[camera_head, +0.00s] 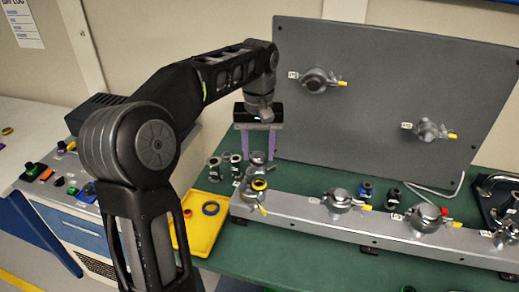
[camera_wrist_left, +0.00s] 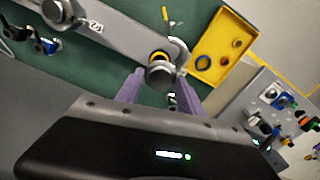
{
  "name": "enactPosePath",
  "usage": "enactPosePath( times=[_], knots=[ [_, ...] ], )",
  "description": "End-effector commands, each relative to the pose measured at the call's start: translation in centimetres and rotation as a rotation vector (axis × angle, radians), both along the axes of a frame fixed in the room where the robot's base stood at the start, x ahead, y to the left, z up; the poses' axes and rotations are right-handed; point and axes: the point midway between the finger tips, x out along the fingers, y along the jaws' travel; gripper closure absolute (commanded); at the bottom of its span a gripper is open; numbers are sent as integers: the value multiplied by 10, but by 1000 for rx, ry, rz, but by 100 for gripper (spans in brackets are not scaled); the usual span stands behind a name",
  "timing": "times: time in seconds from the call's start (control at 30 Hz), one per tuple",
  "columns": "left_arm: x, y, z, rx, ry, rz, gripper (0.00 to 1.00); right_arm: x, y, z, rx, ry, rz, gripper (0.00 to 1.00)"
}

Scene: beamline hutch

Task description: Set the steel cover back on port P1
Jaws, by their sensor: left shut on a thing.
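My left gripper (camera_head: 258,157) reaches down over the left end of the grey rail, its two purple fingers apart around a small steel piece, which looks like the steel cover (camera_head: 257,158). In the left wrist view, the round steel piece (camera_wrist_left: 160,75) shows between the fingertips (camera_wrist_left: 159,88). Just below is the leftmost port (camera_head: 258,186), taken as P1, with a yellow-orange ring and a clamp with a yellow handle hanging at its front. Whether the cover touches the port I cannot tell. My right gripper is out of view.
More clamped ports sit along the rail (camera_head: 370,233) and on the upright grey panel (camera_head: 365,105). Small steel and dark fittings (camera_head: 215,168) stand left of the port. A yellow tray (camera_head: 205,240) holds rings. A control box (camera_head: 62,180) stands at the left.

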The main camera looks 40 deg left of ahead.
Motion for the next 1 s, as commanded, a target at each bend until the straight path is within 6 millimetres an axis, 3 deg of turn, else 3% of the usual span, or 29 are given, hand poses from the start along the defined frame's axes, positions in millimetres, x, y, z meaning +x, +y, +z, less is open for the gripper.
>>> enactPosePath(
  times=[0.33,0.73,1.0],
  knots=[
    [0,0,-10,0,1,0,96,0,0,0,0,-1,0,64],
    [-1,0,-49,-1,4,0,96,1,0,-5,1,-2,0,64],
    [0,0,-67,-1,1,-1,96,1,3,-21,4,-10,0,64]
  ],
)
